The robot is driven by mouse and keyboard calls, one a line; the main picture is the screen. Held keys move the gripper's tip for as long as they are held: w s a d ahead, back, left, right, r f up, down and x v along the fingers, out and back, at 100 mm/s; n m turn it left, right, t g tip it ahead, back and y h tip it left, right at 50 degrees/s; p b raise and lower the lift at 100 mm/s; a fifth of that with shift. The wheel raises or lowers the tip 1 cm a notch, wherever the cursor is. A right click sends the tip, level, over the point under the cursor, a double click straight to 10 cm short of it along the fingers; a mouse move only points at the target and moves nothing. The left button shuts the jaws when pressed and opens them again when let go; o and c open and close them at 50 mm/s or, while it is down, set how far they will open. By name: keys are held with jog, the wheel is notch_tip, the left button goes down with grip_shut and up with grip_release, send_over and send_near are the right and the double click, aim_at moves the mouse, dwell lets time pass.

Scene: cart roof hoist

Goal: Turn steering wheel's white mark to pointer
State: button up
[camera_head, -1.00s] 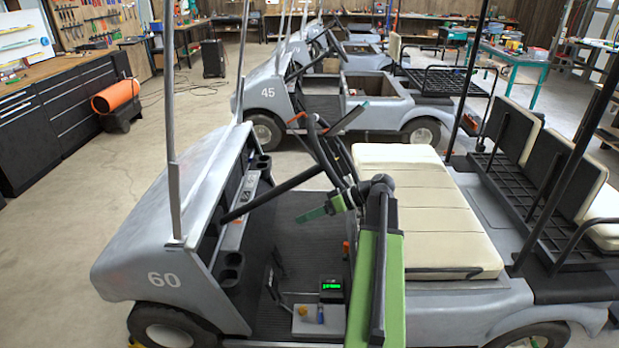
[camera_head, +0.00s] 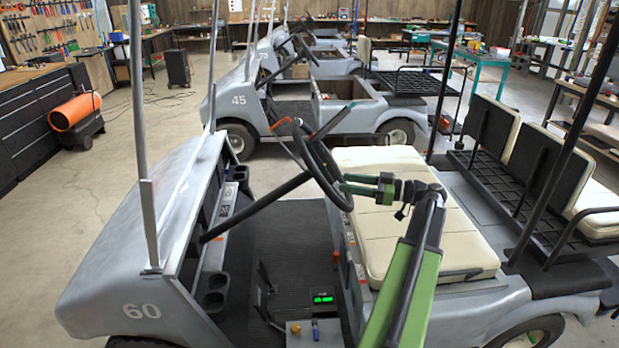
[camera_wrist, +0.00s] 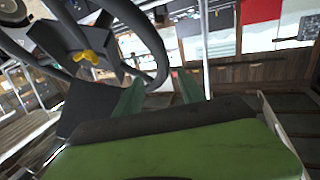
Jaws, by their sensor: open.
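The black steering wheel (camera_head: 319,172) stands tilted on its column in the grey cart numbered 60. In the wrist view its rim (camera_wrist: 156,55) arcs across the upper left, with a yellow piece (camera_wrist: 90,57) near its hub. My gripper (camera_head: 348,184) is open, its green fingers at the lower right of the rim in the head view. In the wrist view, the gripper (camera_wrist: 160,91) has its fingers spread, with the rim close to the left finger. I cannot tell whether they touch.
The cream seat (camera_head: 405,205) lies right beside and below my gripper. The grey dashboard (camera_head: 185,205) is at left. A small box with a green display (camera_head: 322,298) stands on the cart floor. Upright roof posts (camera_head: 140,130) rise around the cart. Cart 45 (camera_head: 245,112) stands behind.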

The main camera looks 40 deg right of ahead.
jog(key=x, duration=1.2)
jog(key=shift+w, duration=0.15)
jog(key=shift+f, duration=0.1)
jog(key=shift+c, duration=0.5)
grip_shut()
